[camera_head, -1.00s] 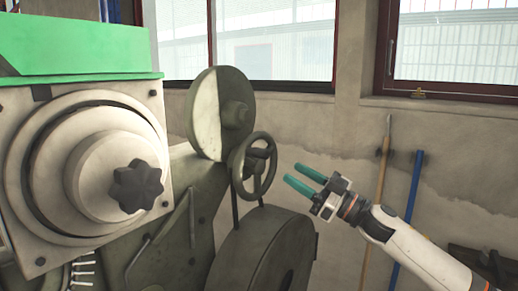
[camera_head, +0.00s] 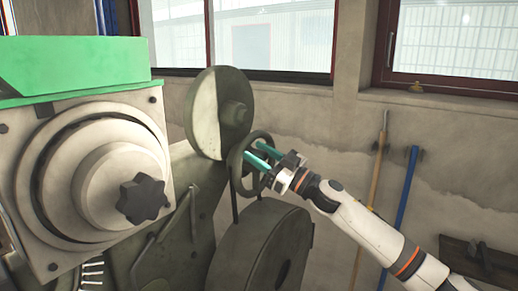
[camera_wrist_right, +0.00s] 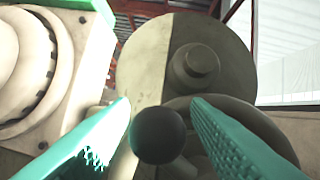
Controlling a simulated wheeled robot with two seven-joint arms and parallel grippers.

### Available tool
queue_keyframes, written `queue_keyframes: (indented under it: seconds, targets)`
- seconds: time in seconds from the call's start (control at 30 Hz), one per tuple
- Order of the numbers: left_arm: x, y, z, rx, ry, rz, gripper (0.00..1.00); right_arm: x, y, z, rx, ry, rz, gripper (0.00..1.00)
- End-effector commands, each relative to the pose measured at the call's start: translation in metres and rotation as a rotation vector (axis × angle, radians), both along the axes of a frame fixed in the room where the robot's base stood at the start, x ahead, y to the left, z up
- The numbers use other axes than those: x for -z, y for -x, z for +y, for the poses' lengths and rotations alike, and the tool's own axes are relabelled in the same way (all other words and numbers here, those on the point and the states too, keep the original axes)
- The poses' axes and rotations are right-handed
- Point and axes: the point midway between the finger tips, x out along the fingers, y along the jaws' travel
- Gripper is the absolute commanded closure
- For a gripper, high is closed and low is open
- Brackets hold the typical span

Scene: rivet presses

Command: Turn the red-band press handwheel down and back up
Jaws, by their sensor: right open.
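The handwheel (camera_head: 234,168) is a dark green ring on the side of the press machine, below a half-pale round disc (camera_head: 220,113). No red band shows on it. My right gripper (camera_head: 250,152) is at the handwheel, its two teal fingers reaching over the ring from the right. In the right wrist view the fingers are apart, with a dark round knob (camera_wrist_right: 158,135) in the gap between them. Nothing is gripped. The handwheel's rim (camera_wrist_right: 240,118) shows behind the right finger. The gripper hides part of the wheel in the head view. My left gripper is out of view.
A green-topped machine head with a pale round face and black star knob (camera_head: 142,199) fills the left. A large dark drum (camera_head: 250,250) stands just below the handwheel. A yellow pole (camera_head: 378,165) and a blue pole (camera_head: 407,190) lean on the wall at right.

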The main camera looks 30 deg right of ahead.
Motion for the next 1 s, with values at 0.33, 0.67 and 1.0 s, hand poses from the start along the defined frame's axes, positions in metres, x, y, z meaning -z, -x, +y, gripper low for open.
queue_keyframes:
  seconds: [0.33,0.67,1.0]
  targets:
    - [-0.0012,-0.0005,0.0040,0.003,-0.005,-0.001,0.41,-0.0007,-0.0022,0.0014,0.000,0.001,0.000,0.60]
    - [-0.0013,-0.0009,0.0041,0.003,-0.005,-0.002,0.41,-0.0006,-0.0022,0.0011,0.000,0.001,0.000,1.00]
    - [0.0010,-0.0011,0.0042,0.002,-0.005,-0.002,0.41,0.0024,-0.0012,0.0032,0.002,0.037,-0.016,1.00]
